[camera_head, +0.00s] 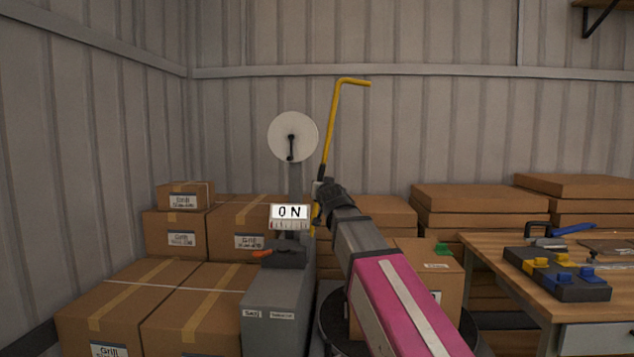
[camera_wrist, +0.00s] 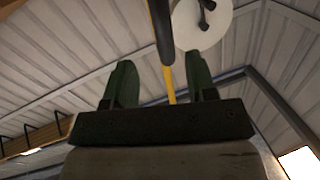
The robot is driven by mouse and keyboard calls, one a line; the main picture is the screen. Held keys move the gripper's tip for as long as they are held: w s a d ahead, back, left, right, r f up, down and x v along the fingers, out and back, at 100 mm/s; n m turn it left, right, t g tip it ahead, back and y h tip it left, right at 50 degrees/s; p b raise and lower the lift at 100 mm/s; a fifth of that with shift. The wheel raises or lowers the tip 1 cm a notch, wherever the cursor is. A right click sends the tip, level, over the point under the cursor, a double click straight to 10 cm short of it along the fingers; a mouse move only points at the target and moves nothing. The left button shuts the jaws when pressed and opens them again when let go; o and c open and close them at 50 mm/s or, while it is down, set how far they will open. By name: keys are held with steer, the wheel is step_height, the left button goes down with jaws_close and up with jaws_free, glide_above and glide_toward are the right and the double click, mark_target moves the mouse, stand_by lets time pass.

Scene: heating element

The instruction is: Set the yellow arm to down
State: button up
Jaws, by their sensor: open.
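The yellow arm (camera_head: 332,125) stands upright on the right side of the grey machine (camera_head: 270,305), its bent top end pointing right. In the wrist view the yellow arm (camera_wrist: 171,84) and its dark sleeve lie between the two green fingers of my gripper (camera_wrist: 157,82). My gripper is open, with a gap on both sides of the arm. In the head view my gripper (camera_head: 323,195) is near the lower part of the yellow arm, partly hidden by my own wrist.
A white disc (camera_head: 293,137) tops the machine, with an orange lever (camera_head: 262,254) lower down. Cardboard boxes (camera_head: 130,300) stand at left and behind. The space above the boxes is clear.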

steer(key=w, duration=0.3)
steer(key=w+a, duration=0.1)
steer(key=w, duration=0.3)
steer(key=w+a, duration=0.1)
steer(key=w, duration=0.2)
steer(key=shift+w+r, duration=0.35)
steer(key=shift+w, duration=0.05)
jaws_close()
